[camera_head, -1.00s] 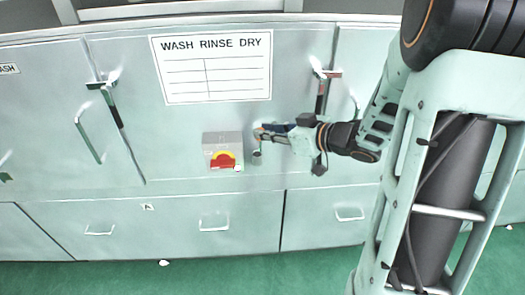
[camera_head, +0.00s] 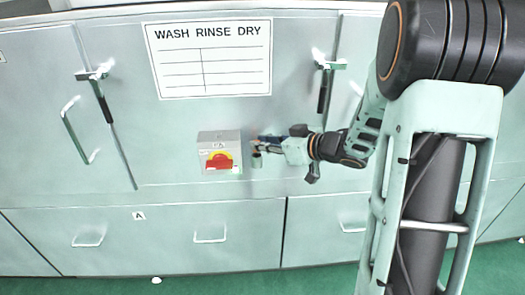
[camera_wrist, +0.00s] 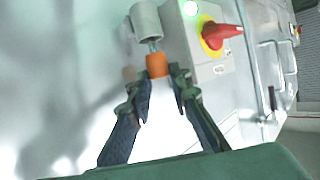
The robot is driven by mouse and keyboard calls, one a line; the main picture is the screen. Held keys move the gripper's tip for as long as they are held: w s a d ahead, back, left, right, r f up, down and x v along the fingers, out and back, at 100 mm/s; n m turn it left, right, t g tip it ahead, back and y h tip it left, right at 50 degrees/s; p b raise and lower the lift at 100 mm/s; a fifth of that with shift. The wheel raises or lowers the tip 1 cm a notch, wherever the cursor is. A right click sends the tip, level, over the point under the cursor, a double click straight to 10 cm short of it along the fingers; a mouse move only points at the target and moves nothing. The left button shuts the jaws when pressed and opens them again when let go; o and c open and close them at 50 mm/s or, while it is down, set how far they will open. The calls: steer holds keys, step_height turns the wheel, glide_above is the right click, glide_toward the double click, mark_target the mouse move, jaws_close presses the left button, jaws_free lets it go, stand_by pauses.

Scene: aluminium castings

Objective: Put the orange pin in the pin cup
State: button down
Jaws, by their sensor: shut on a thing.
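The orange pin (camera_wrist: 157,66) is between the fingertips of my gripper (camera_wrist: 156,82) in the wrist view, with its thin metal shaft pointing at the grey pin cup (camera_wrist: 146,20). The shaft's end meets the cup's near edge in that view; I cannot tell whether it is inside. In the head view the pin cup (camera_head: 256,160) is a small grey cylinder on the cabinet front. My gripper (camera_head: 261,144) is just above it and to its right, and hides most of the pin there.
A grey switch box with a red and yellow rotary knob (camera_head: 219,161) stands close left of the cup. A green lamp (camera_wrist: 190,8) glows on it in the wrist view. A WASH RINSE DRY sheet (camera_head: 210,60) is above. Door handles (camera_head: 325,85) stick out on both sides.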

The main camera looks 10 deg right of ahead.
steer(key=shift+f, duration=0.1)
steer(key=shift+f, duration=0.2)
steer(key=c, duration=1.8)
jaws_free()
steer(key=shift+o, duration=0.2)
steer(key=p+v, duration=0.1)
steer(key=v, duration=1.1)
steer(key=shift+r, duration=0.2)
steer(key=shift+w, duration=0.1)
